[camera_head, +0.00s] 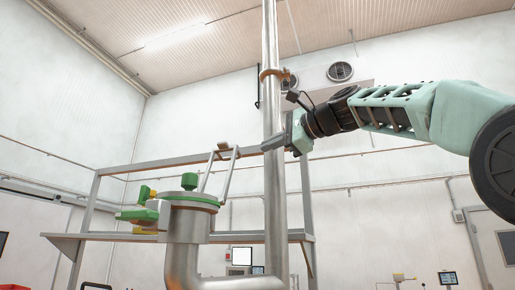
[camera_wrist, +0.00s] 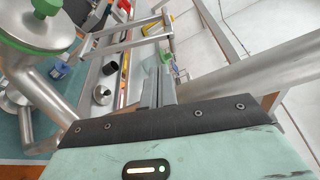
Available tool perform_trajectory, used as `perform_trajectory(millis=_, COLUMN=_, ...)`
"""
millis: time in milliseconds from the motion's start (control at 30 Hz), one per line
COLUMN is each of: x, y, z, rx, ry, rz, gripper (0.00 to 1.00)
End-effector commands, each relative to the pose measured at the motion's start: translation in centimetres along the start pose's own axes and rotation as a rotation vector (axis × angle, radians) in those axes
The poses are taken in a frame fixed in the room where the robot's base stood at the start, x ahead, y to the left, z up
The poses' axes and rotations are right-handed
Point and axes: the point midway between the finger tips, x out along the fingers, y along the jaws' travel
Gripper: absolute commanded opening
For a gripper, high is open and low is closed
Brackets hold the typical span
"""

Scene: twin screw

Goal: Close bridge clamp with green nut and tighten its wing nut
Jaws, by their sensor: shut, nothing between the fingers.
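In the head view a steel vessel (camera_head: 190,222) carries a green ring and a round green nut (camera_head: 189,181) on its top. A steel bridge-shaped frame (camera_head: 229,175) stands raised and tilted at the vessel's right side. Green and yellow parts (camera_head: 147,212) stick out at its left. My gripper (camera_head: 270,145) is shut and empty, above and right of the vessel, close to the tall pipe; I cannot tell whether it touches. The wrist view shows the green nut (camera_wrist: 46,8) at the upper left, the frame (camera_wrist: 130,46) ahead, and my narrow fingers (camera_wrist: 160,88). I cannot make out a wing nut's shape.
A tall vertical steel pipe (camera_head: 272,110) with a brownish clamp stands beside my gripper. A metal rack (camera_head: 88,225) with a shelf stands around the vessel. In the wrist view a bench (camera_wrist: 112,85) with small loose items lies below. The air above the vessel is free.

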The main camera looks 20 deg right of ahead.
Motion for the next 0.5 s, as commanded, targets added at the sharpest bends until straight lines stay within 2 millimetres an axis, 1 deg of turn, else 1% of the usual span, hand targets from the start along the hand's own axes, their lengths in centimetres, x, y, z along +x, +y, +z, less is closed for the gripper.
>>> perform_trajectory(millis=67, x=1.3, y=-0.3, z=0.2, rx=0.001, ry=-0.002, rz=0.004, gripper=0.0)
perform_trajectory(millis=300, x=5.7, y=-0.4, z=0.2, rx=0.001, ry=-0.003, rz=0.006, gripper=0.0)
perform_trajectory(millis=400, x=7.1, y=-0.3, z=0.2, rx=-0.001, ry=-0.002, rz=0.005, gripper=0.0)
perform_trajectory(millis=500, x=8.1, y=-0.2, z=0.1, rx=-0.001, ry=-0.001, rz=0.004, gripper=0.0)
